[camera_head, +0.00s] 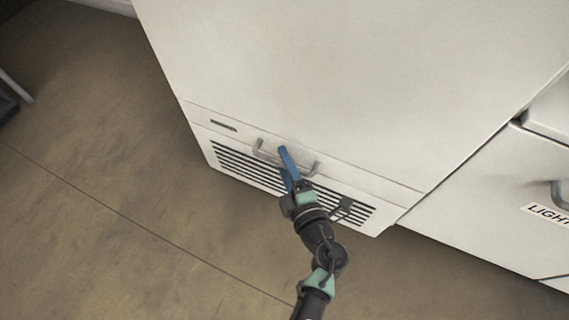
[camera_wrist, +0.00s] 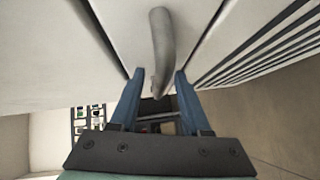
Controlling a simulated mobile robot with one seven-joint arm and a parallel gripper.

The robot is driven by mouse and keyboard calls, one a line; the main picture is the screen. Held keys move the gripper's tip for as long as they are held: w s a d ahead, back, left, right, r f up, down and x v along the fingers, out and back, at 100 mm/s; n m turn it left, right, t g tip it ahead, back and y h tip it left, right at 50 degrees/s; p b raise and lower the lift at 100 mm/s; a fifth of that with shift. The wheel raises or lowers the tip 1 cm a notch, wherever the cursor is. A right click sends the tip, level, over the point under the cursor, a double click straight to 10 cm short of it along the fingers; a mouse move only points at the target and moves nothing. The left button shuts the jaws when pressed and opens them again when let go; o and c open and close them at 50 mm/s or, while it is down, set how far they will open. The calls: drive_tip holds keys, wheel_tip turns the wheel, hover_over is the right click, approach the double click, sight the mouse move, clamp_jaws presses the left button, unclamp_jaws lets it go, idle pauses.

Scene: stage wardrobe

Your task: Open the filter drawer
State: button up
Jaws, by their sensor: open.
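The filter drawer (camera_head: 365,192) is the low white front with dark vent slats at the bottom of a large white cabinet. It looks closed, nearly flush with the cabinet. Its grey bar handle (camera_head: 261,150) runs across the upper part of the front; the handle also shows in the wrist view (camera_wrist: 162,40). My gripper (camera_head: 285,155) has blue fingers and is at the middle of the handle. In the wrist view my open fingers (camera_wrist: 158,78) stand on either side of the handle bar, with visible gaps. Whether a finger touches it cannot be told.
A white drawer unit (camera_head: 480,215) with a "LIGHT" label (camera_head: 545,213) and its own handle stands to the right. The brown floor (camera_head: 120,200) in front and to the left is mostly clear. A dark object with a pale leg (camera_head: 15,88) is at the far left.

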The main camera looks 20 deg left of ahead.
clamp_jaws()
idle(1.4)
